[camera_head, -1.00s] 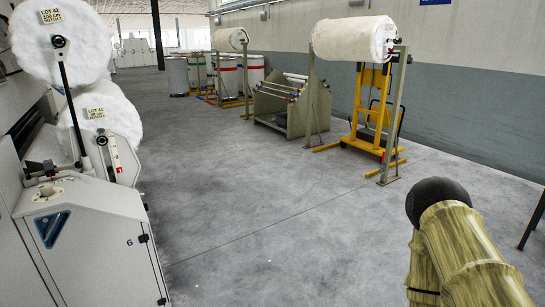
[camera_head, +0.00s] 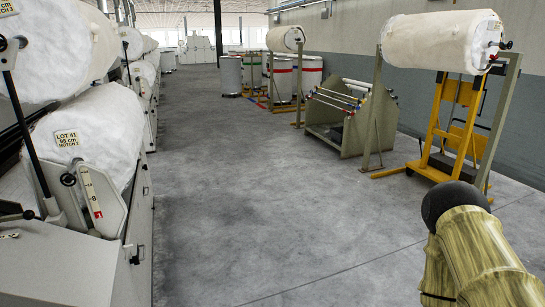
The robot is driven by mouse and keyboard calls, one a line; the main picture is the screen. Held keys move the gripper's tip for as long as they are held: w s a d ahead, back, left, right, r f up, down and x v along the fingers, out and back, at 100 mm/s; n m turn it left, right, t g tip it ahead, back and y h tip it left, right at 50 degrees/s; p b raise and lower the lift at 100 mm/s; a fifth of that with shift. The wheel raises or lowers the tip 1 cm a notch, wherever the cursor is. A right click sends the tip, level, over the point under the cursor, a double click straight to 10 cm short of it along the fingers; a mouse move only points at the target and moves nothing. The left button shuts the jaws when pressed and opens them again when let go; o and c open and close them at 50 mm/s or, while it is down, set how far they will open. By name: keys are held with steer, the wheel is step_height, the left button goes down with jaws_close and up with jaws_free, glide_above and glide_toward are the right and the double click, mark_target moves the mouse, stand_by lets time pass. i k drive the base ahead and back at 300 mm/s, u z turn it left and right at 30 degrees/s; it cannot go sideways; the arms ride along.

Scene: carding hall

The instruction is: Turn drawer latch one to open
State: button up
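No part that I can make out as drawer latch one shows in this view. My arm (camera_head: 478,255), in a yellow-green streaked cover with a black rounded end, reaches in at the lower right. My gripper is not in view. On the left stands a row of carding machines with white fleece rolls. The nearest full roll (camera_head: 95,135) bears a tag reading Lot 41. A black lever, a scale plate (camera_head: 90,193) with a red mark and a grey machine housing (camera_head: 60,265) are below it. The housing's front is cut off by the frame.
A wide grey floor aisle (camera_head: 250,200) is clear ahead. On the right stand a fleece roll on a stand (camera_head: 440,42), a yellow trolley (camera_head: 450,120) and a rack of rods (camera_head: 345,115). Several white cans (camera_head: 230,75) stand farther back.

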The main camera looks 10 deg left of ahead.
mark_target(135, 260)
steer(key=u, duration=0.6)
steer(key=i, duration=1.65)
steer(key=u, duration=0.85)
steer(key=i, duration=0.4)
steer(key=u, duration=0.1)
